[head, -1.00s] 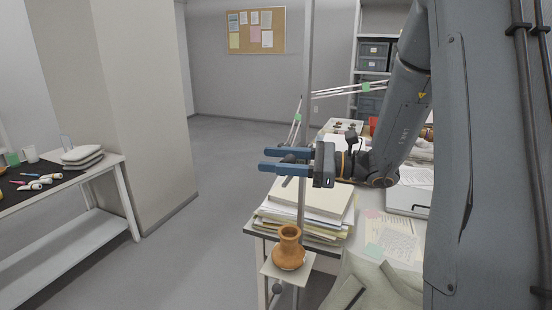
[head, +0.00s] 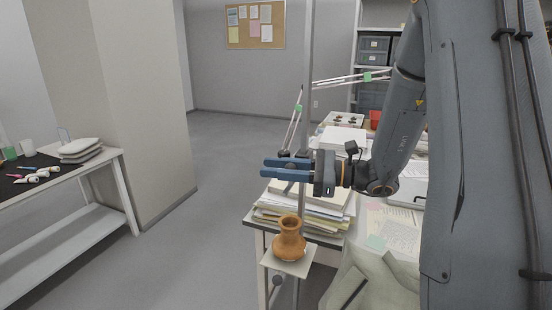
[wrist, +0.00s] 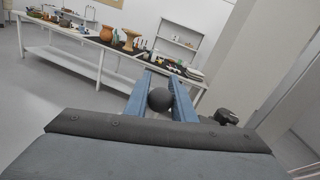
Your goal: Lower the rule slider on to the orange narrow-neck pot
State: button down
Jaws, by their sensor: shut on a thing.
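The orange narrow-neck pot (head: 289,245) stands upright on a small square pale plate (head: 272,262) at the foot of a tall grey upright post (head: 307,80) in the head view. My gripper (head: 267,168) is level, its blue fingers beside the post and above the pot's mouth. It is shut on the rule slider's dark round knob (wrist: 159,99), which shows between the fingers in the wrist view. A short thin part of the slider (head: 290,187) shows just below the fingers, apart from the pot's rim. The rest of the slider is mostly hidden by my gripper.
A stack of papers and folders (head: 270,213) lies on the table just behind the pot and post. A side table (head: 100,162) stands at the left, with open floor between.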

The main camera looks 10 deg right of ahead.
notch_tip(320, 180, down, 12)
jog(key=b, duration=0.5)
jog(key=shift+f, duration=0.25)
jog(key=shift+s+a, duration=0.1)
jog(key=c, duration=1.5)
grip_release()
jog(key=b+v, duration=0.1)
jog(key=v, duration=0.7)
jog(key=shift+r, duration=0.1)
